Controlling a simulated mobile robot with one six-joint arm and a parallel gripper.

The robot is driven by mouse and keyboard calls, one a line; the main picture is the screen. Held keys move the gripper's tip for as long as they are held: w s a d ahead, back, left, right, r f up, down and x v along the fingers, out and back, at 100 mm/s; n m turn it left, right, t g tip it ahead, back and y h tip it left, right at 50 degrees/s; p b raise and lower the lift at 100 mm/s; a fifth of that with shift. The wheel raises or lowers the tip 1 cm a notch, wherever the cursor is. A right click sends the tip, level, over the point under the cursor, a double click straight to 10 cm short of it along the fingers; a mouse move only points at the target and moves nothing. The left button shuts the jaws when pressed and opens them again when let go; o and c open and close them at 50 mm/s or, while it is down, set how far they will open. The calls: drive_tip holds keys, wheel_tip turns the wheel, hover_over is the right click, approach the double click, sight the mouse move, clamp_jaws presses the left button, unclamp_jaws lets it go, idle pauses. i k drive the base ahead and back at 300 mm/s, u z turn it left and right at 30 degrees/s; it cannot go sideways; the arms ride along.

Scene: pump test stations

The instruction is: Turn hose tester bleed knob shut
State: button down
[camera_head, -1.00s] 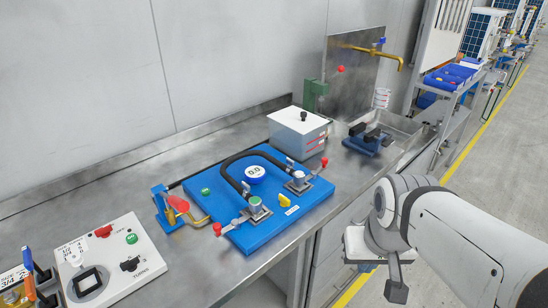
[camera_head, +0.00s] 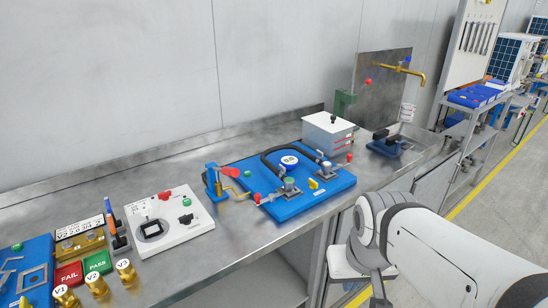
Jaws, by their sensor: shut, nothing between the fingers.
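The hose tester is a blue board (camera_head: 335,190) on the steel bench in the middle of the head view. A black hose (camera_head: 270,153) arches between two metal fittings with red-tipped levers around a round gauge (camera_head: 289,161), whose digits are too small to read. A small yellow knob (camera_head: 313,184) sits on the board's front part; it looks like the bleed knob, but its label is unreadable. My gripper (camera_head: 376,290) is low at the picture's bottom, right of and apart from the tester, shut and empty, partly hidden by my arm.
A white control box (camera_head: 180,236) and FAIL (camera_head: 69,275) and PASS (camera_head: 98,262) pads stand to the left. A red-and-blue hand pump (camera_head: 212,180) adjoins the board. A grey box (camera_head: 327,128) stands behind; a vise (camera_head: 385,147) is farther right. Bare bench lies before the tester.

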sight(313, 186)
drive_tip(key=u, duration=0.05)
drive_tip(key=i, duration=1)
drive_tip(key=z, duration=0.1)
